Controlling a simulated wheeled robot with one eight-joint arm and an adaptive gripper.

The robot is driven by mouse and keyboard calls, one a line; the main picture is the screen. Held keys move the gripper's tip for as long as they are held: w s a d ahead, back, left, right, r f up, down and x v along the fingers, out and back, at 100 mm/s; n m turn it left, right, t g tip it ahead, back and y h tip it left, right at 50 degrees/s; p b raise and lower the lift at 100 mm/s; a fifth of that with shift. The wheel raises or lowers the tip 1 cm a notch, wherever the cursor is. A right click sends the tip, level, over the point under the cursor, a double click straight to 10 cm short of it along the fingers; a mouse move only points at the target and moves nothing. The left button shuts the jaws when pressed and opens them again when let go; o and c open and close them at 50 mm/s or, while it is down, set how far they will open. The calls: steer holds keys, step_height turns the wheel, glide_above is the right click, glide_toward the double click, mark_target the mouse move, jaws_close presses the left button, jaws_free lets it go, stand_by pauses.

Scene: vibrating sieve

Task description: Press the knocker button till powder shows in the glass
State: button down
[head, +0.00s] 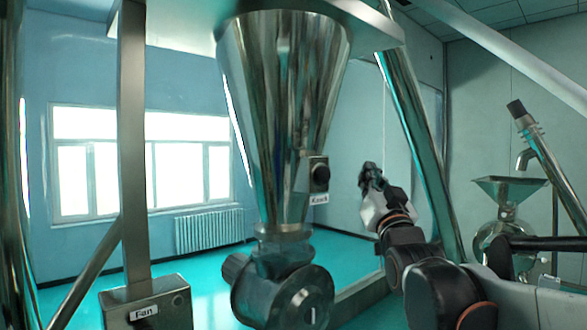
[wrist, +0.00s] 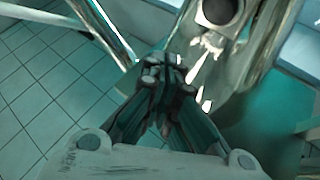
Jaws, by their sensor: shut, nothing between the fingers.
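The knocker button (head: 320,175) is a dark round knob on a small metal box on the right side of the steel hopper (head: 275,110). A white label under the box appears to read "Knock". In the wrist view a dark round button (wrist: 218,10) shows near the top edge, beyond and to the right of my fingertips. My gripper (head: 371,178) is shut and empty, to the right of the knocker box and apart from it. Its closed fingers also show in the wrist view (wrist: 168,72). I cannot pick out the glass or any powder clearly.
Below the hopper is a round metal housing (head: 283,290). A box labelled "Fan" (head: 147,305) stands at lower left. A slanted steel post (head: 412,130) rises just behind my gripper. A smaller funnel machine (head: 508,195) stands at far right. The space between gripper and knocker box looks clear.

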mark_target(330, 174)
stand_by(0.3)
steer(key=w+a+b, duration=0.1)
steer(key=w+a, duration=0.4)
steer(key=w, duration=0.2)
stand_by(0.4)
steer(key=shift+w+a, duration=0.15)
stand_by(1.2)
steer(key=shift+w+a, duration=0.2)
steer(key=shift+w, duration=0.05)
steer(key=shift+w+a+b, duration=0.3)
steer(key=shift+w+a, duration=0.2)
steer(key=shift+w, duration=0.15)
stand_by(1.6)
steer(key=shift+s+d, duration=0.7)
steer(key=shift+s, duration=0.2)
steer(key=shift+f, duration=0.1)
steer(key=shift+s+d+p, duration=0.25)
steer(key=shift+s+d, duration=0.5)
steer(key=shift+s, duration=0.25)
steer(key=shift+s+d+p, duration=0.2)
steer(key=shift+s+d, duration=0.5)
steer(key=shift+s, duration=0.3)
